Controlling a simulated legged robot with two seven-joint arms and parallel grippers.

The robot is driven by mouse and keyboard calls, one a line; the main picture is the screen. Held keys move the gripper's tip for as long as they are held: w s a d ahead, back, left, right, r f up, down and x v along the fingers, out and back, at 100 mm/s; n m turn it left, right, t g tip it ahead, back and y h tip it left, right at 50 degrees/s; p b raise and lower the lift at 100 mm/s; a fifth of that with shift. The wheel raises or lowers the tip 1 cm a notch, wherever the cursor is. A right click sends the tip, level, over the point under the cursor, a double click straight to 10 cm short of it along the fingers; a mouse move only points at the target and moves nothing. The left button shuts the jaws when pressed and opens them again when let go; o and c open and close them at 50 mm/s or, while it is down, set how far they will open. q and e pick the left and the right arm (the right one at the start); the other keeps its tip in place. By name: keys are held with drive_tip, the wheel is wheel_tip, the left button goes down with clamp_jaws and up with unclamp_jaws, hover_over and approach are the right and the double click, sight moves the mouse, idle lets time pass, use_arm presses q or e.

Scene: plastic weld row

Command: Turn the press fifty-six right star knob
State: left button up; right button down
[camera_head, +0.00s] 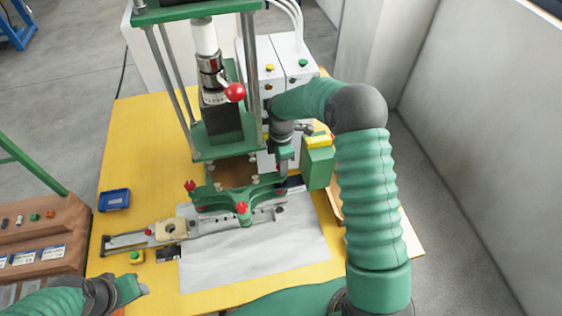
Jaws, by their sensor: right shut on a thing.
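The press fifty-six (221,128) is a green frame with steel columns on a yellow table. Its green base arms carry red star knobs: a left one (190,186), a front one (242,207) and a right one (281,190). My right gripper (282,174) points down at the right side of the base and is shut on the right star knob. The fingers and wrist hide most of that knob, so its angle cannot be seen. My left gripper (140,289) is low at the left, away from the press; its finger opening is unclear.
A red ball handle (235,92) sticks out from the press head. A steel rail (130,240) with a beige block (172,229) lies in front. A blue tray (114,199) stands at left, and a green box with a yellow top (318,167) at right.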

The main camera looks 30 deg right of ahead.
drive_tip(key=n, duration=0.1)
drive_tip(key=n+p, duration=0.1)
drive_tip(key=n, duration=0.2)
drive_tip(key=shift+w+r+n+p, duration=0.15)
drive_tip(key=shift+r+n+p, duration=0.1)
drive_tip(key=shift+n+p, duration=0.1)
drive_tip(key=n+p, duration=0.1)
drive_tip(key=n, duration=0.2)
drive_tip(key=shift+d+n, duration=0.1)
drive_tip(key=shift+n, duration=0.25)
drive_tip(key=n+p, duration=0.1)
drive_tip(key=n, duration=0.2)
drive_tip(key=shift+p, duration=0.4)
drive_tip(key=shift+n+p, duration=0.45)
drive_tip(key=shift+n, duration=1.25)
drive_tip(key=shift+w, duration=0.1)
drive_tip(key=c, duration=1)
unclamp_jaws()
drive_tip(key=shift+f, duration=0.2)
